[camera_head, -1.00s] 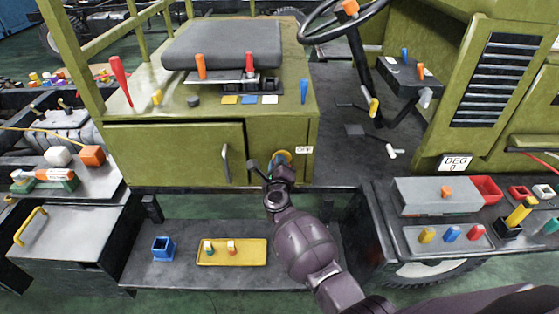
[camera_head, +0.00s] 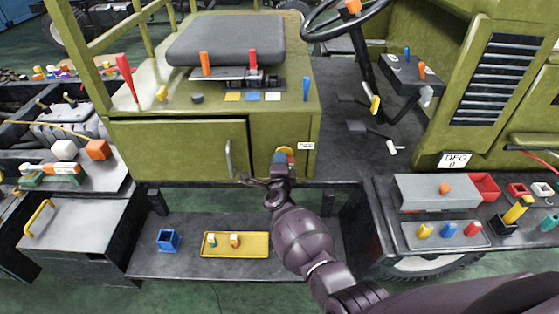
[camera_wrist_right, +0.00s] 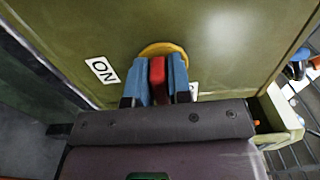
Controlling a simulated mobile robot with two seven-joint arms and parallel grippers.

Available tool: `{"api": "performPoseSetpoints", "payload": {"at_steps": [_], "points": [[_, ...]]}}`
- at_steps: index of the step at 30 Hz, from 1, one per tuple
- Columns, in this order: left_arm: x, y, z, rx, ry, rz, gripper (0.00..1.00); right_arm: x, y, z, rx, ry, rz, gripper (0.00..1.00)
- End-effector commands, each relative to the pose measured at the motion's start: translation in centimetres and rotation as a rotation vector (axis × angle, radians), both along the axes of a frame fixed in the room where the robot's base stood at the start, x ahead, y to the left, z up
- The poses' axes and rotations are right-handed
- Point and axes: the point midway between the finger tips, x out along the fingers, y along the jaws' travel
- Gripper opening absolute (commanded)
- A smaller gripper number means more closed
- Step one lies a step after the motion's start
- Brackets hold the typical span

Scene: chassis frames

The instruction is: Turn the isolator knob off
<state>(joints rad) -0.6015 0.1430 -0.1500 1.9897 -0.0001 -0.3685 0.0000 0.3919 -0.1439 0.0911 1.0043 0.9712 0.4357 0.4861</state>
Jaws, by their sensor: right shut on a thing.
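The isolator knob has a red grip (camera_wrist_right: 157,78) on a round yellow plate (camera_wrist_right: 176,49), set on the green front panel of the seat box. The yellow plate also shows in the head view (camera_head: 285,150). My right gripper (camera_wrist_right: 158,77) is shut on the red grip, with one blue fingertip on each side; in the head view the right gripper (camera_head: 283,158) covers most of the knob. An ON label (camera_wrist_right: 102,69) is left of the knob in the wrist view. An OFF label (camera_head: 306,146) is right of it in the head view. My left gripper is out of view.
A cabinet door with a handle (camera_head: 229,158) is left of the knob. Below is a dark shelf with a yellow tray (camera_head: 262,252) and a blue box (camera_head: 168,240). The right-hand bench carries a grey box (camera_head: 421,193) and a tray of coloured pegs.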

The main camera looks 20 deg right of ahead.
Motion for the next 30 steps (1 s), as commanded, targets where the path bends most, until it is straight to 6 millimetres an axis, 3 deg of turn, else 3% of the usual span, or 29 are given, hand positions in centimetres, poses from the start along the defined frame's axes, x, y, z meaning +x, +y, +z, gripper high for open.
{"api": "performPoseSetpoints", "payload": {"at_steps": [14,15,19,30], "points": [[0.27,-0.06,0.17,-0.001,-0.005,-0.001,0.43,-0.05,0.01,-0.14,-0.01,0.005,0.0,0.0],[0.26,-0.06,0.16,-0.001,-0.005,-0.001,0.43,-0.05,0.01,-0.14,-0.01,0.005,0.0,0.23],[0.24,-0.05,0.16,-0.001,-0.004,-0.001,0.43,-0.04,0.01,-0.1,-0.01,0.005,0.0,0.43],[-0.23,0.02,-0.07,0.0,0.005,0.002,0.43,-0.02,0.04,-0.04,-0.011,0.003,0.0,0.43]]}}
